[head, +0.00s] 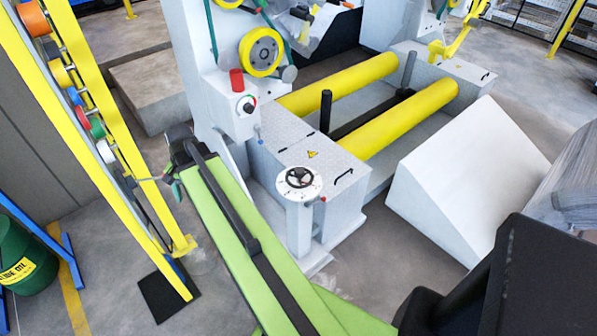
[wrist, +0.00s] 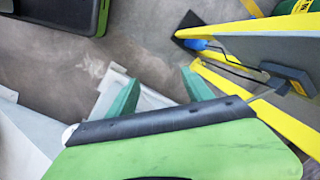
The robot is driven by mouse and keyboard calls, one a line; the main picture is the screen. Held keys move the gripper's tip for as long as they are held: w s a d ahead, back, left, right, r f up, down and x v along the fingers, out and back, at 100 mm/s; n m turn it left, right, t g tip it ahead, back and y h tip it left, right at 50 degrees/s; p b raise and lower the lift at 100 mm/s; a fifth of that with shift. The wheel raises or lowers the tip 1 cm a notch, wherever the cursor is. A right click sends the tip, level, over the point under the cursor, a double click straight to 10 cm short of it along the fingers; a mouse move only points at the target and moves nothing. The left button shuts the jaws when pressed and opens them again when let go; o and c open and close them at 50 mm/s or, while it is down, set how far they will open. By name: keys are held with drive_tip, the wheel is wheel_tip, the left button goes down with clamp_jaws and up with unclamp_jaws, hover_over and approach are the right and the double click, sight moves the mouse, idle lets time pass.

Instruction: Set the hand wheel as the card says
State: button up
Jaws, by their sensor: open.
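The hand wheel (head: 299,177) is small and black. It sits on a round white dial plate on top of a white post, at the front of the machine. The marks on the dial are too small to read, and a small red part shows at its right edge. I cannot make out a card in either view. My gripper (wrist: 160,80) is open, with two green fingers apart and nothing seen between them. In the head view my gripper is at the end of my green arm, left of the wheel and clear of it, beside the yellow rack.
The yellow rack (head: 101,130) with several coloured rolls stands close to my gripper at the left. Two yellow rollers (head: 398,118) lie behind the wheel. A white wedge block (head: 468,180) is at the right, a green drum (head: 22,258) at the lower left.

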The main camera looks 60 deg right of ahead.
drive_tip(key=s+d+m+t, duration=0.1)
drive_tip(key=s+d+m, duration=0.3)
drive_tip(key=d, duration=0.5)
drive_tip(key=s+d+m, duration=0.1)
drive_tip(key=d+m, duration=0.5)
drive_tip(key=d, duration=0.3)
drive_tip(key=m+t+h, duration=0.1)
drive_tip(key=m+t, duration=0.2)
drive_tip(key=m, duration=1.1)
approach(299, 170)
drive_tip(key=b+x, duration=1)
drive_tip(key=b, duration=0.5)
drive_tip(key=shift+w+f+b, duration=0.1)
drive_tip(key=shift+f+b, duration=0.05)
drive_tip(key=shift+b, duration=0.2)
drive_tip(key=shift+c, duration=0.5)
